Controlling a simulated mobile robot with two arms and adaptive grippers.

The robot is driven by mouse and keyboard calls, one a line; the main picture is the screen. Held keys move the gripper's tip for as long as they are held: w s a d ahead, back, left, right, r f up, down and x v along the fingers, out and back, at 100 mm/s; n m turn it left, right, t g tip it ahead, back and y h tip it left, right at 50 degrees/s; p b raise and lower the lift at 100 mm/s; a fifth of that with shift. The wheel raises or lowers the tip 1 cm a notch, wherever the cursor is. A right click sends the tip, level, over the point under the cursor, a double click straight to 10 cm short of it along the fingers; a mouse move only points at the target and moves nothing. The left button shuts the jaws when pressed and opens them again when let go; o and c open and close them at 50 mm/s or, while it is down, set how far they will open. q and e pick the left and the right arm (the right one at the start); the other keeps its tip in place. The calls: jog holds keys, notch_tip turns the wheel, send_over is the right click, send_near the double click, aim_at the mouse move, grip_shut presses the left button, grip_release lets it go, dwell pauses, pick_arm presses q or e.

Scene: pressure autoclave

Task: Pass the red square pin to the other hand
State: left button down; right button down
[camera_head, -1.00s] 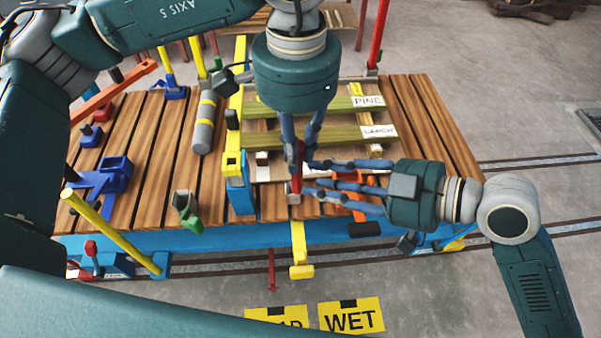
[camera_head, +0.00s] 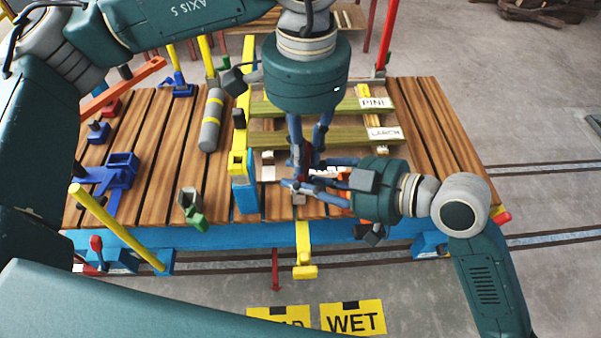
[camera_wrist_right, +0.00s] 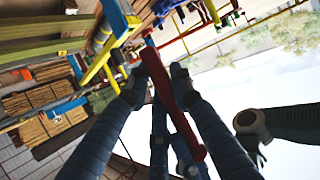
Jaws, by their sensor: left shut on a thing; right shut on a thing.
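The red square pin (camera_wrist_right: 168,85) shows in the right wrist view as a long red bar running between my right gripper's fingers. In the head view only a small dark red part of the pin (camera_head: 304,162) shows among the fingers. My left gripper (camera_head: 304,166) comes down from above with its blue fingers shut on the pin. My right gripper (camera_head: 302,181) reaches in from the right with its fingers shut on the same pin. Its dark blue fingertips flank the pin in the wrist view (camera_wrist_right: 158,88). The exact finger contacts are partly hidden.
A slatted wooden table (camera_head: 440,135) lies below the grippers. Boards labelled PINE and LARCH (camera_head: 350,135) lie behind them. A yellow and blue post (camera_head: 241,165) stands just left of the grippers. A grey cylinder (camera_head: 211,120) and a green-jawed clamp (camera_head: 191,208) are further left.

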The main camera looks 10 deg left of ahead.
pick_arm(q)
jog(key=c, duration=1.6)
grip_release()
jog(key=shift+w, duration=0.1)
jog(key=shift+o, duration=0.2)
